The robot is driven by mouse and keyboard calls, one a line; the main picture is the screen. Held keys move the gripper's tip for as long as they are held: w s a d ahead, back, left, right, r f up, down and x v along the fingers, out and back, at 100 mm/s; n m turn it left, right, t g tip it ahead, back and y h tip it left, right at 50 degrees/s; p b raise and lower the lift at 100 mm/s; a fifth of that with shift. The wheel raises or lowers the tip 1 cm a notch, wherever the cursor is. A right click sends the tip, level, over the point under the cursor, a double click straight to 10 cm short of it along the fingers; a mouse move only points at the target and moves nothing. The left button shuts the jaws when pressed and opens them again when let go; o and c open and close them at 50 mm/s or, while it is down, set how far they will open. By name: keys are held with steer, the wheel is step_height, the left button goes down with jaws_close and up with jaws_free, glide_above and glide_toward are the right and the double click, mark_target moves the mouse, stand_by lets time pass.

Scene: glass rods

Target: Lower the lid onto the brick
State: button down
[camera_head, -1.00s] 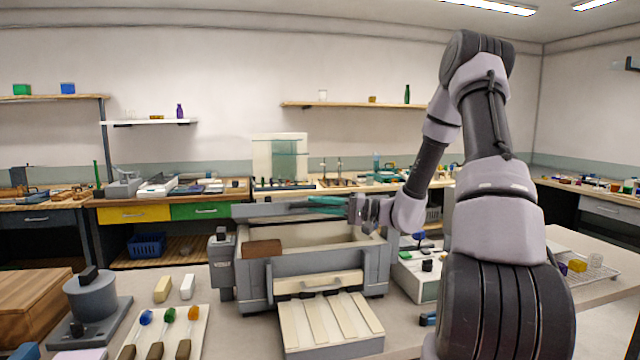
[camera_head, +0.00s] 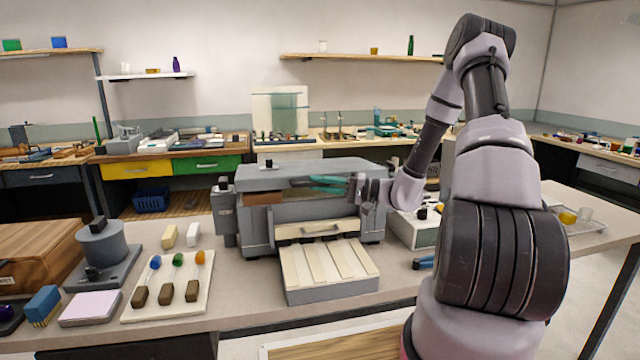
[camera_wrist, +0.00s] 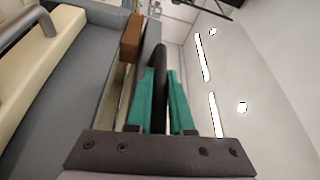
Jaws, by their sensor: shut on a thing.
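The lid (camera_head: 290,172) is a grey slab over the grey box (camera_head: 258,230) in the head view. The brown brick (camera_head: 264,198) sits at the box's front left rim, right under the lid's front edge. I cannot tell whether lid and brick touch. My gripper (camera_head: 322,184), with teal fingers, is at the lid's front. In the wrist view my gripper (camera_wrist: 158,90) is shut on a dark bar (camera_wrist: 160,85), which looks like the lid's handle. The brick (camera_wrist: 131,38) shows beyond the fingers there, to the left of the bar.
A cream ribbed tray (camera_head: 330,265) stands before the box. A board (camera_head: 185,305) with several coloured-tipped rods lies to the left, near a grey round device (camera_head: 103,245). A white device (camera_head: 415,230) is right of the box. The bench front left of centre has free room.

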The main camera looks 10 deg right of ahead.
steer(key=c, duration=0.8)
jaws_free()
steer(key=r+v, duration=0.1)
steer(key=v, duration=0.9)
steer(key=shift+d+f, duration=0.4)
steer(key=shift+f, duration=0.15)
steer(key=shift+s, duration=0.1)
steer(key=s+a+r+n+g+h, duration=0.2)
steer(key=s+a+r+g+h, duration=0.6)
steer(key=s, duration=0.3)
steer(key=s+d+r+m+t+h, duration=0.1)
steer(key=s+r+t+h, duration=0.2)
steer(key=r, duration=0.4)
steer(key=s+d+r+m+t+h, duration=0.2)
steer(key=s+r+t+h, duration=0.2)
steer(key=s+r, duration=0.3)
steer(key=shift+s+d+r+m+t, duration=0.3)
steer(key=shift+r+t, duration=0.1)
steer(key=shift+r, duration=0.1)
